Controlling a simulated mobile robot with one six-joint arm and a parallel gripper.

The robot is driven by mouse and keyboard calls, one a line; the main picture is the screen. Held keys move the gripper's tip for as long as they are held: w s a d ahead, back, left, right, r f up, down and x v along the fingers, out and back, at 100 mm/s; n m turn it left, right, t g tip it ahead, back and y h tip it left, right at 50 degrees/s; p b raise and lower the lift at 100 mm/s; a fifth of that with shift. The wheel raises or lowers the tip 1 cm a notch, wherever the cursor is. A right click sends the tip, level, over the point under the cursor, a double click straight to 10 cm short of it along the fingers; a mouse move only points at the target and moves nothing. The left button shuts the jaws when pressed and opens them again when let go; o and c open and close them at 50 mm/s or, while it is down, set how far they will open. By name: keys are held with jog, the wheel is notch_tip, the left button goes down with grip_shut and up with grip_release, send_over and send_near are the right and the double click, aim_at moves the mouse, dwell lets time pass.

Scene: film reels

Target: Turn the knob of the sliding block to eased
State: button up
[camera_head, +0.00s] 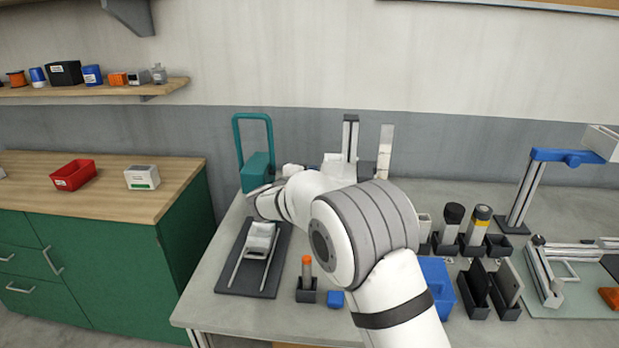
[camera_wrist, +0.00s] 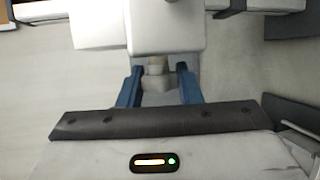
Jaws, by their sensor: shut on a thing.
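The sliding block (camera_head: 261,238) is a pale grey block on two light rails over a dark base board (camera_head: 246,288), at the left of the bench. In the wrist view the block (camera_wrist: 165,32) fills the top middle. A small pale knob (camera_wrist: 157,66) shows in front of it, between the two blue fingers of my gripper (camera_wrist: 158,82). My gripper is shut on the knob. In the head view my arm comes in from the lower right and its wrist hides the fingers and the knob. No setting marks or words can be read, so the knob's setting cannot be told.
A teal frame (camera_head: 256,165) stands behind the board. An orange-topped item in a dark holder (camera_head: 306,290) and a blue cube (camera_head: 336,299) are right of it. More holders and a blue stand (camera_head: 522,195) are further right. The bench's front left is clear.

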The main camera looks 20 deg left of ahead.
jog(key=o, duration=1)
jog(key=shift+c, duration=0.2)
jog(key=b+v, duration=0.2)
jog(key=v, duration=0.5)
jog(key=shift+s, duration=0.4)
jog(key=shift+a, duration=0.1)
